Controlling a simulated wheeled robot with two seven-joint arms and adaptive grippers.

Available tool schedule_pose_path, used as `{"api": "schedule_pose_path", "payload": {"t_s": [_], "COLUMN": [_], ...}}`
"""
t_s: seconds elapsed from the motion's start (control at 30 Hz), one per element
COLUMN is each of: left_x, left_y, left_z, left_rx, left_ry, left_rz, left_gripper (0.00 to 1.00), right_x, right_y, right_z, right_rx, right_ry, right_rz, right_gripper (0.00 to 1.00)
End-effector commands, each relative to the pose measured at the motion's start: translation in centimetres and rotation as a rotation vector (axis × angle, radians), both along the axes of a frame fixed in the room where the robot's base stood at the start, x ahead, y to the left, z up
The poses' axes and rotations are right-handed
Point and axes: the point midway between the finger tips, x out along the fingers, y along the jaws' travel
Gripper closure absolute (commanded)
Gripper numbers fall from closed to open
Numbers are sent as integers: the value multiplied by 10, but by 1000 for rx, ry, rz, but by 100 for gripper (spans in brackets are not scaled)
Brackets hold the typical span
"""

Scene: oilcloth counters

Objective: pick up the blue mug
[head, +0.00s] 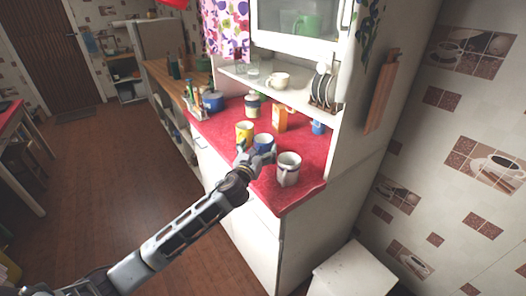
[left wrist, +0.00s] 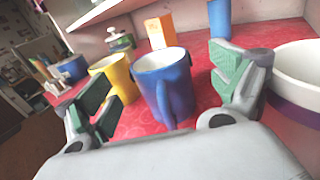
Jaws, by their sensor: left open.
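The blue mug (head: 263,141) stands upright on the red oilcloth counter (head: 230,170), between a yellow mug (head: 244,131) and a white mug (head: 289,168). In the left wrist view the blue mug (left wrist: 164,85) is between my two spread fingers, with its handle toward me. My left gripper (head: 256,153) is open and low at the near side of the mug; its green-padded fingers show in the left wrist view (left wrist: 165,92). I cannot tell whether either finger touches the mug. The gripper partly hides the mug's lower part in the head view. My right gripper is not in view.
The yellow mug (left wrist: 112,77) is close to the left finger, and the white mug (left wrist: 298,75) is close to the right finger. Behind stand an orange carton (head: 279,117), a small blue cup (head: 318,127) and a jar (head: 252,105). A shelf (head: 262,83) overhangs the back.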

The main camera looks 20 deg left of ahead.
Motion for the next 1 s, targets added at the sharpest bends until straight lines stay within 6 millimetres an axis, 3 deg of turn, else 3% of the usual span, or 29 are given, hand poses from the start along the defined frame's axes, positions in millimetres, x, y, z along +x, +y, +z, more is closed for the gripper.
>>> {"api": "schedule_pose_path", "payload": {"t_s": [0.63,1.0], "left_x": [47,52], "left_y": [0,0], "left_z": [4,4], "left_rx": [-2,0], "left_ry": [-1,0], "left_rz": [1,1], "left_gripper": [6,6], "right_x": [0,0], "right_y": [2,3], "right_z": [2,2], "right_rx": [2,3], "right_ry": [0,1], "right_rz": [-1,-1], "right_gripper": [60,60]}}
